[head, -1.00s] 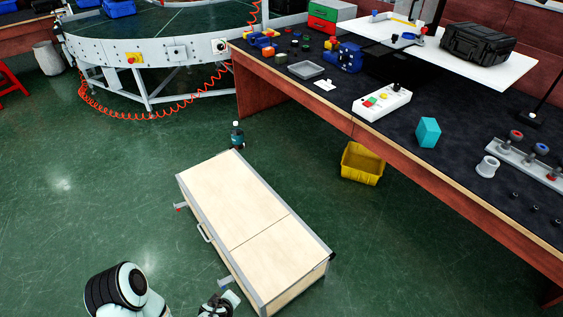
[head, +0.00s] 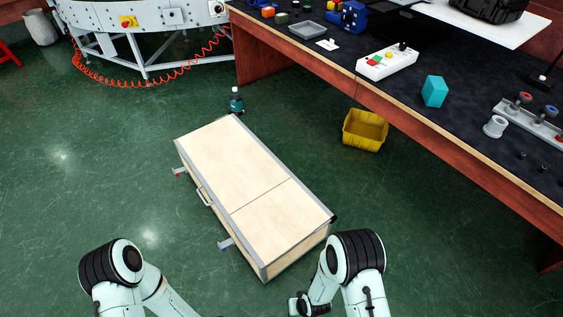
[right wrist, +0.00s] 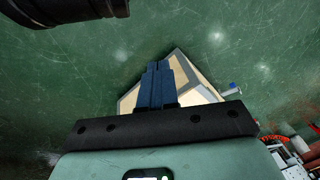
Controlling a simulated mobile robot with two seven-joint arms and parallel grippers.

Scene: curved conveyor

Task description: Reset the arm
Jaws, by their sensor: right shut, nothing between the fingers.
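My right gripper (right wrist: 157,75) shows in the right wrist view with its two dark blue fingers together and nothing between them. It points over a light wooden-topped box (right wrist: 181,70), which lies beyond the fingertips. In the head view the same box (head: 240,165) stands on the green floor. My right arm rises at the bottom centre of the head view, near the box's lower right corner. My left arm is at the bottom left of the head view, and its gripper is out of frame.
A long workbench (head: 430,120) runs along the right with a teal block (head: 434,91) and a white button box (head: 387,62) on it. A yellow bin (head: 364,130) and a dark bottle (head: 236,101) stand on the floor. A conveyor (head: 145,16) is at the back left. The left floor is clear.

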